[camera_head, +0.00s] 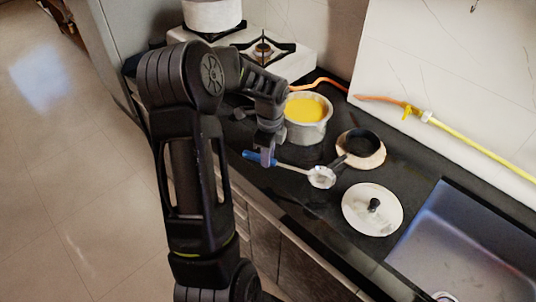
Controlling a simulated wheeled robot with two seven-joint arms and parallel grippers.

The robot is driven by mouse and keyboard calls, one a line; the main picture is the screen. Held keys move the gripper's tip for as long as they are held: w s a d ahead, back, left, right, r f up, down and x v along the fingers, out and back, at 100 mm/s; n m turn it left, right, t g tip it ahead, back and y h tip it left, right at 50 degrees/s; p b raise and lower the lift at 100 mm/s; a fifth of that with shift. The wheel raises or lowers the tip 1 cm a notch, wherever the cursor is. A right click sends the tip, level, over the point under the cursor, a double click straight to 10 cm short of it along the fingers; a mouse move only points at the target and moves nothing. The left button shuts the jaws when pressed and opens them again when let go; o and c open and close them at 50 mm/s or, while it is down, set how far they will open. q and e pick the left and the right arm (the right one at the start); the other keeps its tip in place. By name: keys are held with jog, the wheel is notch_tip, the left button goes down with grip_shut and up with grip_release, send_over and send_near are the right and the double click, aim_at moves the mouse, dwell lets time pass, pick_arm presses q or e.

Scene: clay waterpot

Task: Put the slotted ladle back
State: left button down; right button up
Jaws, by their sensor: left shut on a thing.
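The slotted ladle (321,177) has a blue handle and a pale metal head. My left gripper (264,157) is shut on it near the blue handle. The ladle extends to the right from the gripper over the dark counter, head toward the lid. I cannot tell whether its head touches the counter. My right gripper is not in view.
A pot of yellow liquid (306,116) stands behind the ladle. A small black pan (361,143) sits on a round board to its right. A stove (283,58) holds a white pot (212,13). A yellow-orange hose (470,150) runs along the wall.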

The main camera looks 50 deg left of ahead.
aim_at(268, 178)
pick_arm(q)
jog(key=shift+f+b, duration=2.6)
jog(key=shift+f, duration=0.8)
jog(key=shift+f+b, duration=0.35)
jog(key=shift+f, duration=0.15)
jog(key=c, duration=1.2)
grip_release()
jog(key=shift+r, duration=0.1)
jog(key=shift+d+r+b, duration=0.15)
jog(key=shift+r+b, duration=0.25)
jog(key=shift+r, duration=3.5)
